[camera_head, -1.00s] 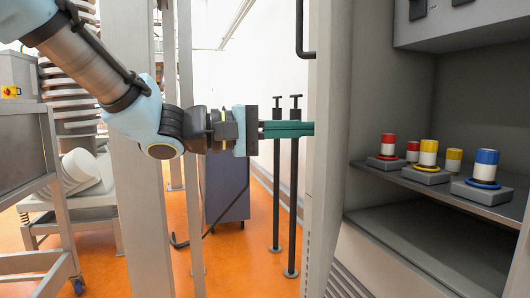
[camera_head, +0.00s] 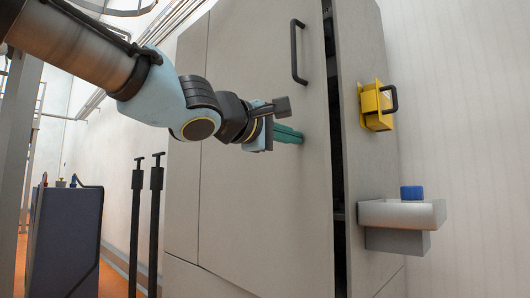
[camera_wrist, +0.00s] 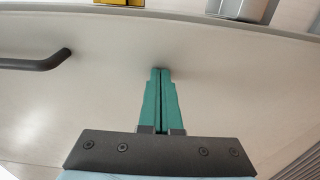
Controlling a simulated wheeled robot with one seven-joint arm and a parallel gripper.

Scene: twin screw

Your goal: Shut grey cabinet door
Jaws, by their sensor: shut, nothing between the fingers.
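The grey cabinet door (camera_head: 262,205) fills the middle of the head view, with a black bar handle (camera_head: 296,52) near its upper right. A narrow dark gap runs along its right edge beside the cabinet's side wall (camera_head: 365,40), so it stands slightly ajar. My gripper (camera_head: 300,137) is shut and empty, its green fingers against or very close to the door face below the handle. In the wrist view the closed fingers (camera_wrist: 161,75) point at the pale door surface (camera_wrist: 240,75), with the handle (camera_wrist: 40,62) at left. Exact contact is hard to tell.
A yellow box with a black handle (camera_head: 377,107) and a grey bracket with a blue-capped item (camera_head: 412,193) are on the cabinet's right side. Two black posts (camera_head: 155,215) and a dark blue cart (camera_head: 66,240) stand at left on orange floor.

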